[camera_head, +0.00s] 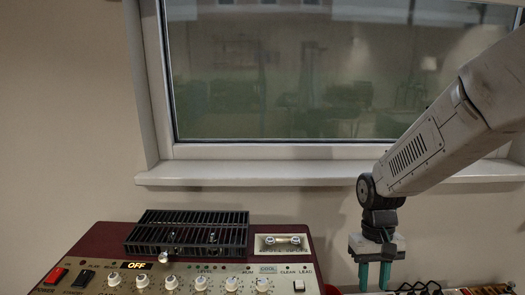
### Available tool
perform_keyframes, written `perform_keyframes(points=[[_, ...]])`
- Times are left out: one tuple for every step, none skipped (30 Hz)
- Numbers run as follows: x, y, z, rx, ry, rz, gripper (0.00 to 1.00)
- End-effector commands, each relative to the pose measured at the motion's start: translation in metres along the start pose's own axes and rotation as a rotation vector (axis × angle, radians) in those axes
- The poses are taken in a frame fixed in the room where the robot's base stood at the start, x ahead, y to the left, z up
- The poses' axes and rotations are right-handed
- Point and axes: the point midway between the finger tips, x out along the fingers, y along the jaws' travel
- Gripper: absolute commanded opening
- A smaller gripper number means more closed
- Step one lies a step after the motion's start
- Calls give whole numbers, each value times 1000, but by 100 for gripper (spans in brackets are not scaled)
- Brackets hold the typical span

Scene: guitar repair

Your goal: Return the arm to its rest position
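My gripper (374,275) hangs at the lower right of the head view, at the end of my pale arm, with its two teal fingers pointing down. The fingers stand apart with a gap between them, and I see nothing held there. The arm comes in from the upper right in front of the window. The gripper is to the right of a dark red amplifier (90,240) and apart from it. The ends of the fingers are close to the bottom edge of the picture.
The amplifier's panel has several knobs, switches and a display reading OFF; a black slatted grille (188,232) is on top. Low at the right lie coiled cable (420,287) and small devices (488,289). A window sill (250,174) juts out behind. Bare wall is at left.

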Motion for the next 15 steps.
perform_keyframes(points=[[-15,1,18,1,13,-1,33],[-22,2,29,1,16,-1,33],[-31,3,43,2,22,-2,33],[-37,4,54,2,26,-2,33],[-43,4,64,3,32,-2,33],[-50,5,78,4,41,-3,33],[-55,6,87,4,49,-3,33],[-59,6,98,5,56,-3,33],[-65,7,110,5,70,-4,33],[-68,7,120,6,79,-4,33],[-72,8,129,7,90,-4,33],[-76,8,142,8,107,-4,33],[-79,9,150,9,120,-4,33],[-81,9,159,10,136,-5,33],[-84,10,170,11,155,-5,33]])
